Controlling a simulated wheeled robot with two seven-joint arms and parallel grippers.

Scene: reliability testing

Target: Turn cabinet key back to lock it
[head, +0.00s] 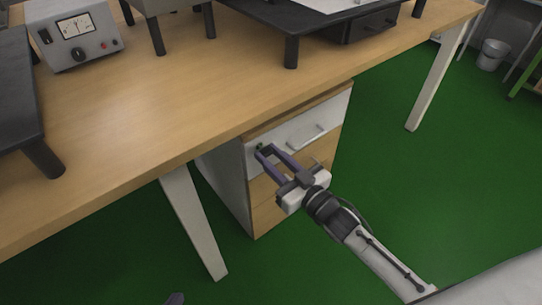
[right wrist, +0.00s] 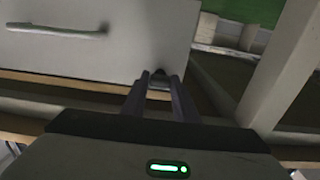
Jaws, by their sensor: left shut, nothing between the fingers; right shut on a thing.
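The drawer cabinet (head: 222,178) stands under the wooden table, with a white top drawer (head: 327,118) and wood-coloured drawers below. The top drawer looks closed. The small dark key (head: 260,147) is at the left end of the top drawer's front, mostly hidden by my fingers. My right gripper (head: 264,152) reaches it from the front right and is shut on it. In the right wrist view the fingertips (right wrist: 161,80) meet the dark key (right wrist: 158,71) at the drawer front. The key's exact angle cannot be told. Only a tip of my left gripper (head: 175,298) shows at the bottom edge, shut and empty.
The wooden table (head: 190,95) spans above the cabinet, with a grey meter box (head: 77,38) and black stands on it. A table leg (head: 194,222) stands left of the cabinet. A drawer handle (right wrist: 58,29) sticks out beside the key. The green floor in front is clear.

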